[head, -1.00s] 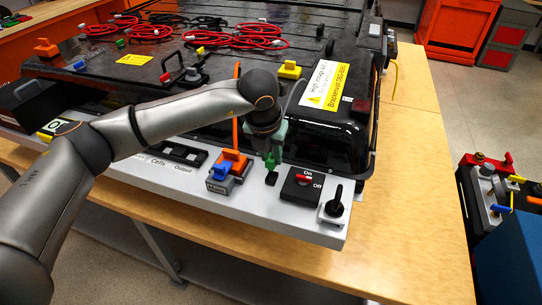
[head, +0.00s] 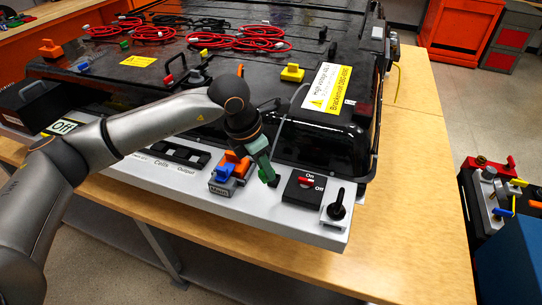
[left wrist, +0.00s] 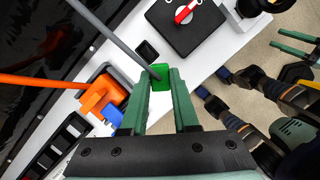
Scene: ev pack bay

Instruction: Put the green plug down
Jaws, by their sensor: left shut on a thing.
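The green plug (left wrist: 160,77) shows in the left wrist view between the fingertips of my left gripper (left wrist: 165,78), with a grey cable running from it to the upper left. In the head view my left gripper (head: 265,167) is low over the white front panel (head: 255,208), shut on the plug. The plug is mostly hidden by the fingers there. A small black square socket (left wrist: 148,50) lies just beyond the plug in the left wrist view, uncovered. Green finger-like bars (left wrist: 298,50) at the right edge may be my right gripper; their opening is unclear.
An orange-and-blue connector block (head: 230,172) is left of the gripper. An On/Off switch with a red knob (head: 304,186) and a black lever (head: 337,206) are to its right. The black battery pack (head: 315,146) rises behind. Bare wooden table (head: 420,220) lies to the right.

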